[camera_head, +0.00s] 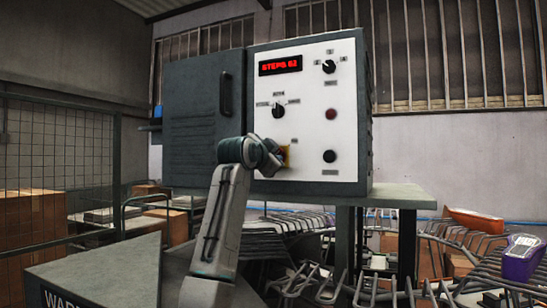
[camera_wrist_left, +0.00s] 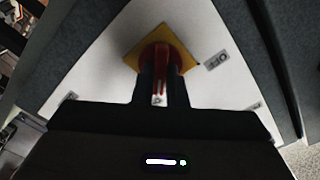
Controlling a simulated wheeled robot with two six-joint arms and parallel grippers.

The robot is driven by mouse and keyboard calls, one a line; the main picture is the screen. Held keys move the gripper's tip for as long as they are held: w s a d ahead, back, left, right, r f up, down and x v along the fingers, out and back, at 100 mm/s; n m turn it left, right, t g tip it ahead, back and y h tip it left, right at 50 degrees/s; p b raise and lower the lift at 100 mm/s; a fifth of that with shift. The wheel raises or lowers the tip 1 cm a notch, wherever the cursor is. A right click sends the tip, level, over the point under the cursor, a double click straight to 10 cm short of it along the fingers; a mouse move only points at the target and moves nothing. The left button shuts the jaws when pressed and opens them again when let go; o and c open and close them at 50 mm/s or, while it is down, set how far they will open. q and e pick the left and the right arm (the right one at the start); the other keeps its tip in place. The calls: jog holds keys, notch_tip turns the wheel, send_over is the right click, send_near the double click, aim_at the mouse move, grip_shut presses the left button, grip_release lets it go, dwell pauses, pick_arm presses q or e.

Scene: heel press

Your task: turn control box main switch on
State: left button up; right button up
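The control box (camera_head: 310,110) has a white front panel, a dark side door and a red lit display (camera_head: 281,65) reading "STEPS" and a number. The main switch (camera_wrist_left: 159,55) is a red rotary handle on a yellow square plate (camera_wrist_left: 184,57), with an OFF label (camera_wrist_left: 216,60) to its right in the left wrist view. In the head view my left gripper (camera_head: 280,156) is at the panel's lower left and hides most of the switch. In the left wrist view its two fingers flank the red handle closely and look shut on it. My right gripper is not in view.
The panel also carries two black selector knobs (camera_head: 279,111), a red button (camera_head: 331,114) and a black button (camera_head: 329,156). The box stands on a grey table (camera_head: 400,195). Metal racks stand below at right, with a purple item (camera_head: 521,257). A wire fence is at left.

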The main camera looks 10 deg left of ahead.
pick_arm(q)
jog(key=o, duration=0.4)
jog(key=shift+o, duration=0.2)
jog(key=s+a+b, duration=0.2)
jog(key=s+b, duration=0.4)
jog(key=s, duration=0.4)
jog(key=shift+s, duration=0.35)
